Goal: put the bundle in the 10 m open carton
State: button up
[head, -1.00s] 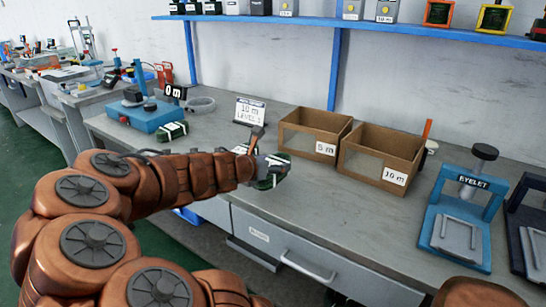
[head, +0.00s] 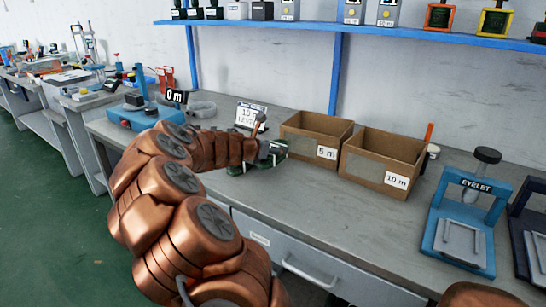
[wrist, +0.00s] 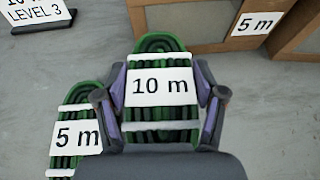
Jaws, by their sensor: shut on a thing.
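A green coiled bundle labelled 10 m (wrist: 160,58) sits between the fingers of my gripper (wrist: 160,105) in the wrist view, with white bands across it. My gripper (head: 274,150) is shut on this bundle, left of the cartons and in front of the 5 m carton in the head view; how high it is held is hard to tell. The open cardboard carton labelled 10 m (head: 368,168) stands on the bench to the right of my gripper. Its inside is only partly visible.
An open carton labelled 5 m (head: 300,147) stands between my gripper and the 10 m carton. Another green bundle labelled 5 m (wrist: 78,142) lies beside the held one. A sign (head: 247,115) stands behind; a blue eyelet press (head: 462,243) stands right. The front bench is clear.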

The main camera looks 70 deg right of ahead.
jog(key=shift+w+d, duration=0.15)
jog(key=shift+d, duration=0.3)
jog(key=shift+f+b, duration=0.6)
jog(key=shift+f, duration=1.15)
jog(key=shift+f, duration=0.15)
jog(key=o, duration=1.1)
jog(key=shift+r, duration=0.2)
jog(key=shift+p+v, duration=0.85)
jog(key=shift+v, duration=5.15)
jog(key=shift+a, duration=0.15)
